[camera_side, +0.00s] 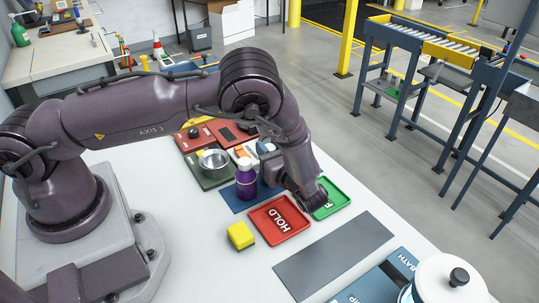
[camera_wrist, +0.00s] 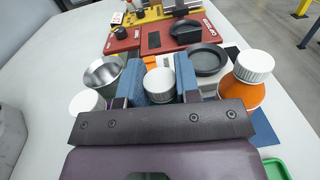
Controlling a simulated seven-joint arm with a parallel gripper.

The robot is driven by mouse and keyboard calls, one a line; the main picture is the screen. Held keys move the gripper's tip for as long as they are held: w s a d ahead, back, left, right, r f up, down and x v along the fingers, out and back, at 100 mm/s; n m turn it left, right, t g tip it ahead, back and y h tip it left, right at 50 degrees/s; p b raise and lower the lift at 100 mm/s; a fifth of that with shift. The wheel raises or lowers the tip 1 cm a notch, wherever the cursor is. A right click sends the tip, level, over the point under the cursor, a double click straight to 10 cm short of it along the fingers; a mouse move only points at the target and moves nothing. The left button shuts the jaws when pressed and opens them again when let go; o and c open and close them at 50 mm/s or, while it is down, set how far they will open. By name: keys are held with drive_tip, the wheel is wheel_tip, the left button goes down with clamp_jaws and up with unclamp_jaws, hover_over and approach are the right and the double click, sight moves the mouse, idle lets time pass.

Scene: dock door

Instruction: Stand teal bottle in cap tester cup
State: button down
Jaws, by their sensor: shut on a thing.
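In the wrist view my gripper (camera_wrist: 158,75) has its two blue fingers shut on a white-capped bottle (camera_wrist: 160,87), seen from above. Its body is hidden, so its colour does not show. I cannot tell the held bottle's height above the table. In the side view my wrist covers most of the grip.
A purple bottle (camera_side: 246,185) stands near the cup. An orange bottle (camera_wrist: 247,92) stands close to the right of my fingers. A red HOLD tray (camera_side: 278,222), a green tray (camera_side: 338,197) and a yellow block (camera_side: 240,236) lie nearer. A grey mat (camera_side: 335,255) is bare.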

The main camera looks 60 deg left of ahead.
drive_tip(key=r, duration=0.9)
drive_tip(key=shift+a, duration=0.2)
drive_tip(key=s+a+r+n+g+h, duration=0.1)
drive_tip(key=s+a+n+g, duration=0.45)
drive_tip(key=a+g, duration=0.4)
drive_tip(key=s+a+f+n+g+h, duration=0.1)
drive_tip(key=s+a+n+g+h, duration=0.2)
drive_tip(key=s+n+g+h, duration=0.65)
drive_tip(key=s+d+f+n+t+h, duration=0.1)
drive_tip(key=s+d+n+h, duration=0.6)
drive_tip(key=h, duration=0.7)
drive_tip(key=w+d+r+n+t+h, duration=0.2)
drive_tip(key=w+n+t+h, duration=0.1)
drive_tip(key=n+t+h, duration=0.45)
drive_tip(key=w+d+r+n+t+h, duration=0.15)
drive_tip(key=w+n+t+h, duration=0.25)
drive_tip(key=n+t, duration=0.6)
drive_tip(key=w+a+r+n+t+y, duration=0.4)
drive_tip(key=w+a+n+t+y, duration=0.65)
drive_tip(key=t+y, duration=0.55)
drive_tip(key=w+a+f+n, duration=0.1)
drive_tip(key=w+a+f, duration=0.2)
drive_tip(key=w+f, duration=0.2)
drive_tip(key=w+a+f+n+t, duration=0.1)
drive_tip(key=w+a+f+n, duration=0.1)
drive_tip(key=w+a+f, duration=0.2)
wheel_tip(320, 180, down, 4)
drive_tip(key=shift+w+a+r+h, duration=0.3)
drive_tip(key=shift+w+h, duration=0.1)
drive_tip(key=shift+w, duration=0.45)
